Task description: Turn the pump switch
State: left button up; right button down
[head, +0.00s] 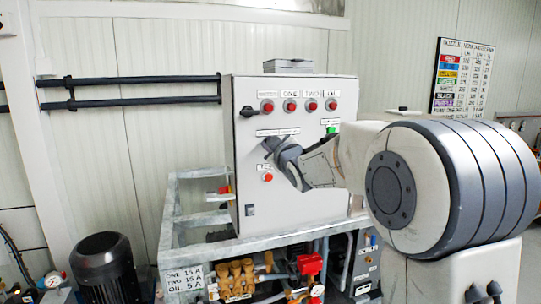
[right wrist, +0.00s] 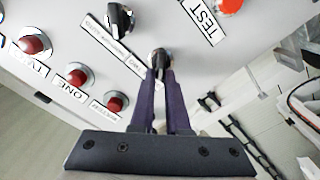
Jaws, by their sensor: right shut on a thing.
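The grey control box (head: 240,165) stands in the middle of the head view. My right gripper (head: 270,146) reaches in from the right and is at its front face, below the row of red lamps or buttons. In the right wrist view my right gripper (right wrist: 160,68) has its two dark fingers closed around a small round switch knob (right wrist: 160,55) with a silver ring. The fingers hide most of it, and its turned position cannot be told. A second black knob (right wrist: 120,18) is just beside it, apart from the fingers. My left gripper is not in view.
Several red buttons (head: 267,106) line the top of the box. A metal frame (head: 168,215) with pump parts and a dark motor (head: 103,265) stand below.

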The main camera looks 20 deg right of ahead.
jog(key=shift+f+n+b, duration=0.1)
jog(key=shift+n+b, duration=0.25)
jog(key=shift+n, duration=0.05)
jog(key=c, duration=0.9)
grip_release()
jog(key=s+b, duration=0.2)
jog(key=s, duration=0.8)
jog(key=shift+s, duration=0.25)
